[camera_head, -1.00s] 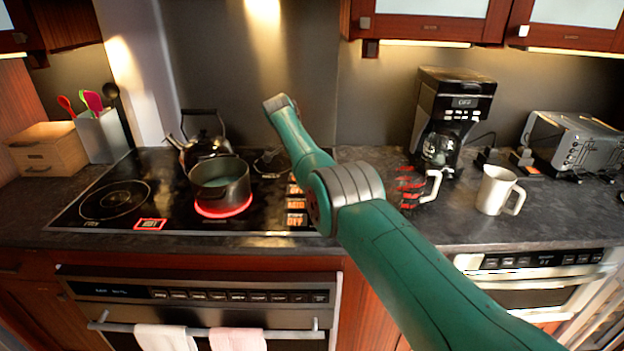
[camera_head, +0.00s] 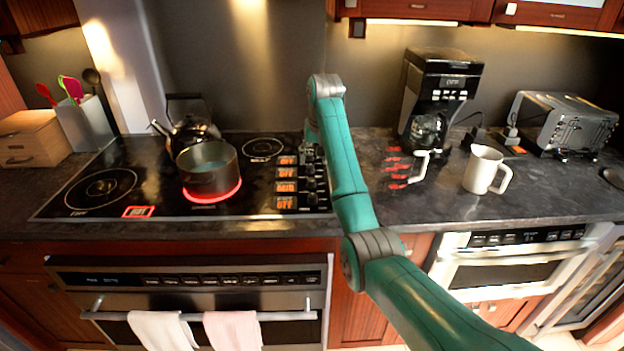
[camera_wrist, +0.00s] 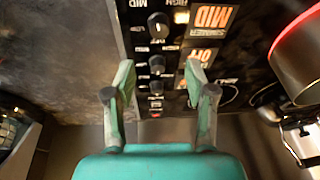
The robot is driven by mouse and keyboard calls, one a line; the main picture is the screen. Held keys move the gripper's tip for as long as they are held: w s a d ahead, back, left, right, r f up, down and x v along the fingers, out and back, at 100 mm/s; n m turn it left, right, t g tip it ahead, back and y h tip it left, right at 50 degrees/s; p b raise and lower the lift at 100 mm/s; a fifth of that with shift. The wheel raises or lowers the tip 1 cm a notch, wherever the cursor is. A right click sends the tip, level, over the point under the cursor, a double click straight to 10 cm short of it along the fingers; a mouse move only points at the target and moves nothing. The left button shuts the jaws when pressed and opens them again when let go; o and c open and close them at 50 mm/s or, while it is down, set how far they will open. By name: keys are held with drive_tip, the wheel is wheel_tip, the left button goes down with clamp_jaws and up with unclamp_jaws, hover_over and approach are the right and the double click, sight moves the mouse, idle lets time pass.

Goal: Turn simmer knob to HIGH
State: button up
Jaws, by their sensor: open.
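My gripper (camera_wrist: 160,76) is open in the wrist view, with its two fingers on either side of the column of black knobs. The knob beside the lit "MID" simmer display (camera_wrist: 212,18), which I take as the simmer knob (camera_wrist: 158,25), lies beyond the fingertips near the top of the wrist view. Nothing is between the fingers' grip, and I cannot tell how far above the panel they are. In the head view, the lit display column (camera_head: 286,187) shows one "MID" among "OFF" readings; my arm partly covers the knobs beside it.
A pot (camera_head: 210,172) stands on a red glowing burner left of the displays, with a kettle (camera_head: 190,133) behind it. A coffee maker (camera_head: 438,100), a white mug (camera_head: 484,170) and a toaster (camera_head: 565,124) stand to the right. The counter (camera_head: 450,208) in front is clear.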

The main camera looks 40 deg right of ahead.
sight(312, 180)
drive_tip(key=f+n, duration=0.1)
drive_tip(key=f, duration=0.2)
drive_tip(key=f+n+t, duration=0.1)
drive_tip(key=f+n, duration=0.1)
drive_tip(key=w+f+n, duration=0.1)
drive_tip(key=f+n, duration=0.1)
drive_tip(key=f, duration=0.1)
drive_tip(key=shift+a+f+y, duration=0.1)
drive_tip(key=shift+f+y, duration=0.2)
drive_tip(key=shift+f, duration=0.05)
idle(0.4)
clamp_jaws()
